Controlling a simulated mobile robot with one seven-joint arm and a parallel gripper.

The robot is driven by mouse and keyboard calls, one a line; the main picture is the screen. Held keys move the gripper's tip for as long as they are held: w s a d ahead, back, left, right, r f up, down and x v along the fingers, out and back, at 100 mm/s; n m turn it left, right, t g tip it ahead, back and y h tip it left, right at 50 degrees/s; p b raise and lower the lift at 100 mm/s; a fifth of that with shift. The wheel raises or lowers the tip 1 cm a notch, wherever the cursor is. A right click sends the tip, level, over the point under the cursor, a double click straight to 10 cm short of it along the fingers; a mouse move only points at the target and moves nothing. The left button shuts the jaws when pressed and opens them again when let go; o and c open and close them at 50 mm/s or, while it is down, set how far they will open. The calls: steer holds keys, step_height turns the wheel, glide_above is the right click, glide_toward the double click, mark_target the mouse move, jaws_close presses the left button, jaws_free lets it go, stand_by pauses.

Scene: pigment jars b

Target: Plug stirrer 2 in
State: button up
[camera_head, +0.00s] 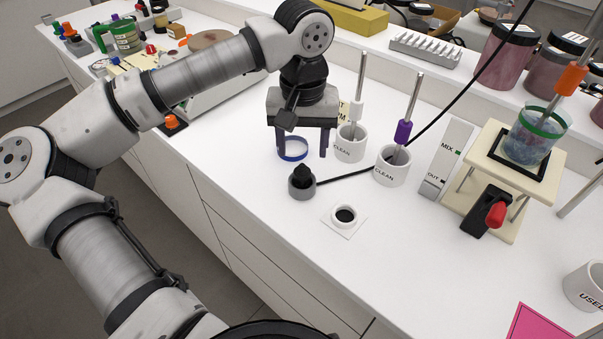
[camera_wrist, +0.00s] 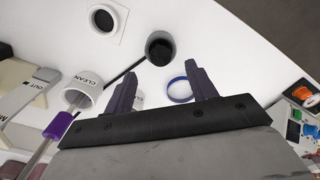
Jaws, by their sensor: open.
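A black plug (camera_head: 302,178) stands upright in a grey round holder (camera_head: 302,192) on the white counter; the plug also shows in the wrist view (camera_wrist: 160,46). A black cable (camera_head: 345,175) runs from it to the right, passes by a cup and rises to the upper right. A white square plate with a round black-centred socket (camera_head: 345,216) lies in front and to the right of the plug; the socket also shows in the wrist view (camera_wrist: 104,20). My gripper (camera_head: 302,153) points down, open and empty, behind the plug. No stirrer number is readable.
A blue ring (camera_head: 292,149) lies near my fingers. Two CLEAN cups (camera_head: 350,148) (camera_head: 391,172) hold a white-gripped and a purple-gripped rod. A cream stand (camera_head: 470,190) with a red-tipped lever (camera_head: 496,214) carries a beaker at the right. The counter in front of the socket is clear.

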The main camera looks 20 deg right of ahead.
mark_target(302, 168)
steer(key=shift+w+f+p, duration=0.15)
steer(key=shift+f+p, duration=0.5)
steer(key=shift+f, duration=1.15)
steer(key=shift+w+f+p, duration=0.1)
steer(key=shift+f+p, duration=0.5)
steer(key=shift+f, duration=1.15)
steer(key=c, duration=1.1)
